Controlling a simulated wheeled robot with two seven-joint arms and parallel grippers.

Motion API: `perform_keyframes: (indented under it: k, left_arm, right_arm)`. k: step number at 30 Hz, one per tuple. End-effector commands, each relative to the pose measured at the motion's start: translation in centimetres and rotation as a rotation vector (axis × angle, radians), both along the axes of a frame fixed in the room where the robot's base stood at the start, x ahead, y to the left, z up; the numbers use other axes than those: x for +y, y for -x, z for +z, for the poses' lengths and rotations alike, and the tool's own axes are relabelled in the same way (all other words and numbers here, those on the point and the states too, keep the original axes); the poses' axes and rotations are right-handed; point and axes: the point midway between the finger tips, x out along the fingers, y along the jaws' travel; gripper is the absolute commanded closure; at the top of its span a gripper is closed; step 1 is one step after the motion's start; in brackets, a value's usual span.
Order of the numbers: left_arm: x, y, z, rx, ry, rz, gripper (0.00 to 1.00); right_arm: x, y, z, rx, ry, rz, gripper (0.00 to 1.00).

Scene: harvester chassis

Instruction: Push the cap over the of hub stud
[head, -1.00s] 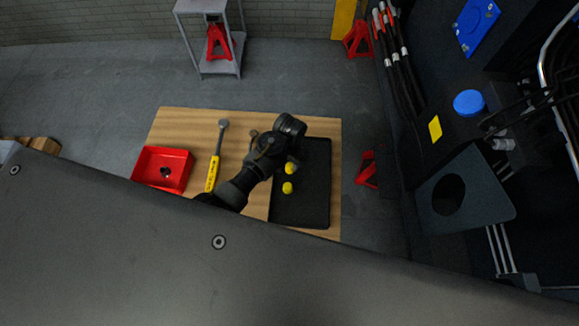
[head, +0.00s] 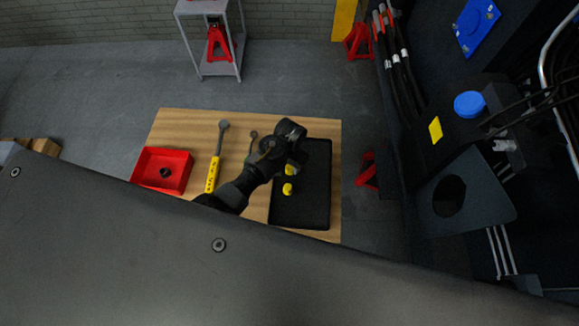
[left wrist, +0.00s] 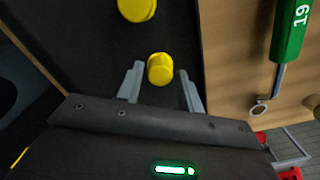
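Two yellow caps lie on a black mat (head: 315,205) on the wooden table. In the head view one cap (head: 288,188) is clear and the other (head: 290,170) is partly behind my left arm. My left gripper (left wrist: 160,84) is open, with its grey fingers apart. In the left wrist view the smaller-looking cap (left wrist: 160,69) shows between the fingertips, with gaps on both sides. The larger-looking cap (left wrist: 137,8) is at the top edge. I cannot pick out the hub stud. My right gripper is out of view.
A red bin (head: 150,182) holding a dark part and a yellow-handled tool (head: 213,175) are left of the mat. A green tool marked 19 (left wrist: 291,28) shows in the left wrist view. The dark chassis (head: 400,170) stands at the right.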

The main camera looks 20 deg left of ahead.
Motion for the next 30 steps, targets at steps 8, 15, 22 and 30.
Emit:
perform_keyframes:
  k: [8,15,22,30]
  left_arm:
    - [0.0,0.0,0.0,-0.001,0.0,0.0,0.69]
    - [0.0,0.0,0.0,-0.001,0.0,0.0,0.87]
    - [0.0,0.0,1.5,-0.002,0.001,0.0,0.87]
    - [0.0,0.0,4.1,-0.002,0.001,0.0,0.87]
  right_arm:
    - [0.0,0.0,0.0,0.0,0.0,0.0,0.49]
    - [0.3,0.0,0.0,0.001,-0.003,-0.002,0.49]
    - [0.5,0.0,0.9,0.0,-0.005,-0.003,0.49]
    - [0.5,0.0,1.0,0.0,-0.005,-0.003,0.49]
